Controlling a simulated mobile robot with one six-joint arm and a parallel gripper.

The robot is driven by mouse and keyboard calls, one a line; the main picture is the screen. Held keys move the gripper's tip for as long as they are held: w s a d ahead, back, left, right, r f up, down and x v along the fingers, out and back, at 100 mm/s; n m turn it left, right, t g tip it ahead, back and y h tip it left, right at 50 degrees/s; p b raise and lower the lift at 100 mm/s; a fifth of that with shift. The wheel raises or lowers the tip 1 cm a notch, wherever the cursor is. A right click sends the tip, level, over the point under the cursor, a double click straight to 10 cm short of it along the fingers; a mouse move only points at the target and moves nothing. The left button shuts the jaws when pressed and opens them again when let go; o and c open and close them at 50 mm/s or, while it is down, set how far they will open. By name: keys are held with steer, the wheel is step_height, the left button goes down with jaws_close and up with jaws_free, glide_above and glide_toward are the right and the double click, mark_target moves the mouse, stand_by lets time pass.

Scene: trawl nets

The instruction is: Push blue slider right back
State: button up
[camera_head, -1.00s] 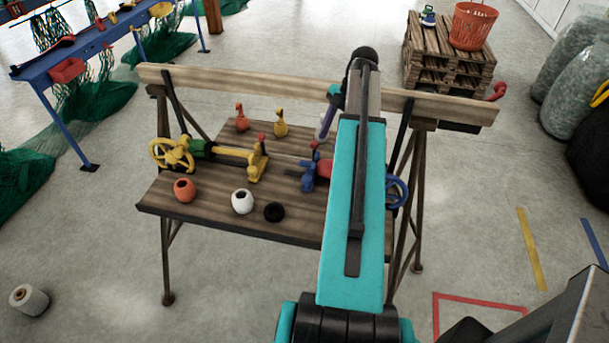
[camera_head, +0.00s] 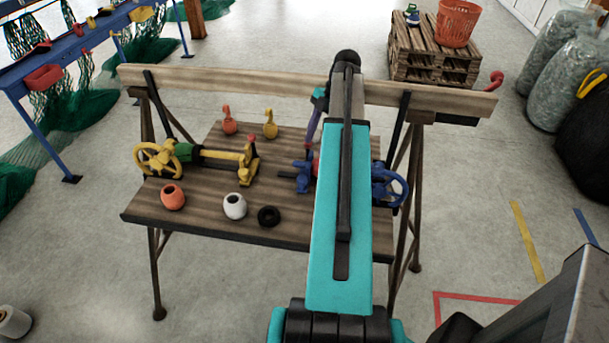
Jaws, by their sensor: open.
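The blue slider (camera_head: 302,178) sits on the right half of the wooden bench, just left of my teal arm. A red part shows beside it. A blue handwheel (camera_head: 392,187) of the same device sticks out right of my arm; the stretch between is hidden behind the arm. My gripper (camera_head: 312,138) hangs down left of the arm's far end, above and behind the blue slider. Only a thin dark and purple part of it shows; it is open, with nothing seen in it. Contact with the slider cannot be told.
On the bench's left stands a yellow and green device (camera_head: 205,155) with a yellow wheel. An orange pot (camera_head: 172,197), a white pot (camera_head: 235,206) and a black ring (camera_head: 268,216) lie in front. Orange (camera_head: 230,122) and yellow (camera_head: 270,124) hooked pieces stand behind. A wooden rail (camera_head: 220,83) runs along the back.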

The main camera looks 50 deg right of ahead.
mark_target(303, 178)
steer(key=shift+a+f, duration=0.1)
steer(key=shift+p+x, duration=2)
steer(key=shift+x, duration=4.75)
steer(key=shift+c, duration=0.2)
jaws_close()
